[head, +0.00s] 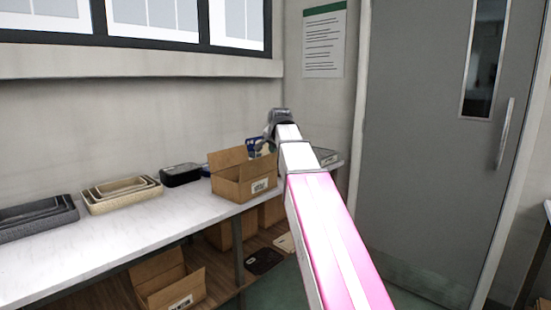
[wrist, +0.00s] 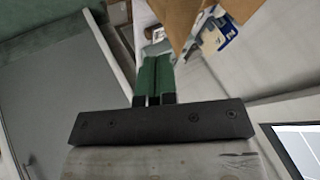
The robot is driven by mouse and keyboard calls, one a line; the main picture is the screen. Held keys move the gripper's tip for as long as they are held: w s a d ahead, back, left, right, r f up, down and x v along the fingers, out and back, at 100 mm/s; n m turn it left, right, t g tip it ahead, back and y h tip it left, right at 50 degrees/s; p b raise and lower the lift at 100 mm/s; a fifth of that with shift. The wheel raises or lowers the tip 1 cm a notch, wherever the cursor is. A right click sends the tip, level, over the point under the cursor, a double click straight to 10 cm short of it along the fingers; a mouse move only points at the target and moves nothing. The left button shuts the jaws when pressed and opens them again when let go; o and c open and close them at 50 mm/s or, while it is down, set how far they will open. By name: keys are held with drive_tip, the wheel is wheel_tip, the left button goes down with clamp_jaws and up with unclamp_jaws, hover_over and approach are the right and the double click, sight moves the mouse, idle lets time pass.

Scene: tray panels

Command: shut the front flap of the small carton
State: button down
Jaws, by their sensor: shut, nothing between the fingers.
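The small carton (head: 240,185) is a brown cardboard box with a white label, standing on the far part of the white bench top. Its top looks open, with a flap (head: 226,157) raised at the left; I cannot tell how its front flap stands, and my arm hides its right side. Brown cardboard, likely this carton, also shows at the top of the wrist view (wrist: 188,18). My gripper has green fingers (wrist: 157,68), shut together and empty, apart from the cardboard in that view. In the head view its fingertips are hidden; the dark wrist is above and behind the carton.
A blue and white item (wrist: 217,33) is beside the cardboard. Nested beige trays (head: 122,192), dark grey trays (head: 35,218) and a black case (head: 181,174) stand along the bench. An open box (head: 168,283) is on the lower shelf. A grey door (head: 430,150) is at right.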

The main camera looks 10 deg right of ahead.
approach(263, 162)
drive_tip(key=f, duration=0.1)
drive_tip(key=w+f, duration=0.1)
drive_tip(key=w+d+f, duration=0.1)
drive_tip(key=f, duration=0.1)
drive_tip(key=shift+w, duration=0.2)
drive_tip(key=shift+w+a+r, duration=0.1)
drive_tip(key=shift+w+a, duration=0.15)
drive_tip(key=shift+a, duration=0.15)
drive_tip(key=shift+w, duration=0.1)
